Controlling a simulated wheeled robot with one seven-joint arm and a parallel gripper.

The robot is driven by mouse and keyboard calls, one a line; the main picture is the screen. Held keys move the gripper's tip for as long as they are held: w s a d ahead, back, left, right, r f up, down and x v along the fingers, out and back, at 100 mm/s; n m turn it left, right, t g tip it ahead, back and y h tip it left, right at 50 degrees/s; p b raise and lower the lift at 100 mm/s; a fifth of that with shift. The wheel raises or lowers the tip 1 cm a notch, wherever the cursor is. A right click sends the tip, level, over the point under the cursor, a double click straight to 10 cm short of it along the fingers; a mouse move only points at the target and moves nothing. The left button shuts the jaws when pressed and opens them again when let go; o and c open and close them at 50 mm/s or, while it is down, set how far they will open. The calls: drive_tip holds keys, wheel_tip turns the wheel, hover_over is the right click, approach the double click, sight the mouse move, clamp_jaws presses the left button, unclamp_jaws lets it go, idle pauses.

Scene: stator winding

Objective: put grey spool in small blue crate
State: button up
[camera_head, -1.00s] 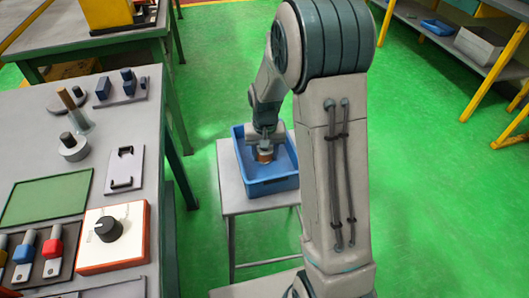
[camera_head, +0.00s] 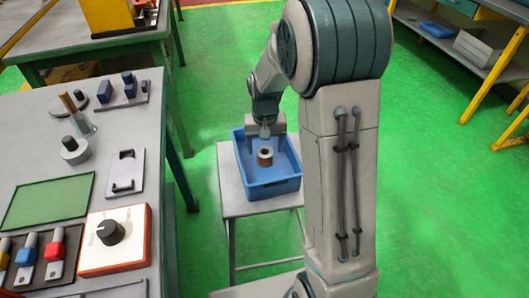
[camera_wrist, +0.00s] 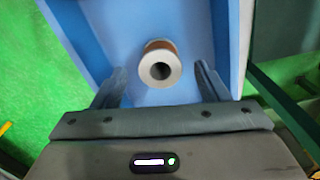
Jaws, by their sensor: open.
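The grey spool (camera_head: 265,156), with a copper-brown winding, stands upright on the floor of the small blue crate (camera_head: 271,187). In the wrist view the spool (camera_wrist: 160,68) shows from above with its dark central hole, inside the crate (camera_wrist: 88,40). My gripper (camera_head: 266,134) is above the far part of the crate, apart from the spool. In the wrist view its two fingers (camera_wrist: 160,85) are spread wide, with nothing between them, and the spool lies just beyond the tips.
The crate stands on a small grey table (camera_head: 232,198). A grey workbench (camera_head: 118,85) at the left carries a green mat (camera_head: 50,200), a box with a black knob (camera_head: 115,238) and other parts. Shelving (camera_head: 455,50) stands at the far right. Green floor around the table is clear.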

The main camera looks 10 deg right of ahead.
wheel_tip(320, 180, up, 7)
drive_tip(key=s+r+n+t, duration=0.1)
drive_tip(key=s+r, duration=0.1)
drive_tip(key=s, duration=0.8)
drive_tip(key=s+r+n+t, duration=0.1)
drive_tip(key=s+r, duration=0.2)
drive_tip(key=s, duration=0.7)
drive_tip(key=shift+s+r+p, duration=0.25)
drive_tip(key=shift+s+p, duration=0.1)
drive_tip(key=shift+p, duration=0.05)
